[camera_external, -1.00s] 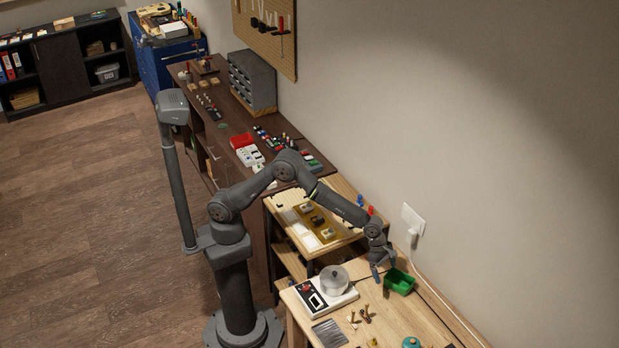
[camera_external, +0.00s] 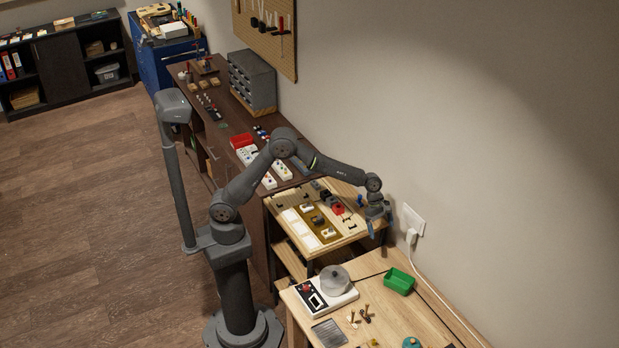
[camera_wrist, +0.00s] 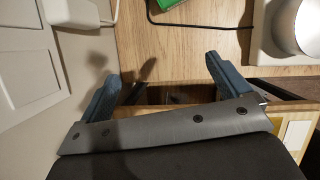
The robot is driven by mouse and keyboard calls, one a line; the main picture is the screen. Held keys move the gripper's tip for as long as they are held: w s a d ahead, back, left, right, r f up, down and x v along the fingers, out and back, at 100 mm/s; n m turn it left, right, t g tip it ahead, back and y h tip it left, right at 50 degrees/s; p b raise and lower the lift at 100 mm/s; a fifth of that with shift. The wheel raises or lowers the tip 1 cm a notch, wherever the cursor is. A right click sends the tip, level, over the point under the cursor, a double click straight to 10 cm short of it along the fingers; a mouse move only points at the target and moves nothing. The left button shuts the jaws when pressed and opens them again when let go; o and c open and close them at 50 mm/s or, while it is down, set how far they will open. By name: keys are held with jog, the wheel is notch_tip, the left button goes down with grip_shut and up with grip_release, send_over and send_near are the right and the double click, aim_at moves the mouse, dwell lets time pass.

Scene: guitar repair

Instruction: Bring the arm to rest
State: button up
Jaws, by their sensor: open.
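My gripper (camera_external: 380,222) hangs at the end of the bent arm, pointing down, by the back right edge of the small work table (camera_external: 345,240), near the wall. In the wrist view my gripper (camera_wrist: 161,68) has its two blue fingers spread wide with nothing between them. Below the fingers shows the gap between the tables, and beyond it the wooden bench top (camera_wrist: 185,60). My gripper looks clear of the surfaces, though its exact height is hard to tell.
A white wall socket with plug (camera_external: 412,222) and cable is close right of my gripper. A green bin (camera_external: 400,281) and a white device with a round silver pot (camera_external: 334,280) stand on the front bench. Small parts lie on the small table (camera_external: 320,222). The floor at left is clear.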

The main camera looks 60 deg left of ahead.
jog(key=w+a+r, duration=0.1)
jog(key=a+r, duration=0.1)
jog(key=a, duration=0.6)
jog(key=w+a+r+m, duration=0.1)
jog(key=w+a+r, duration=0.1)
jog(key=a, duration=0.7)
jog(key=w+a+r+m+g, duration=0.1)
jog(key=a+r, duration=0.3)
jog(key=a, duration=0.4)
jog(key=shift+w+a, duration=0.2)
jog(key=shift+w, duration=0.25)
jog(key=shift+o, duration=0.7)
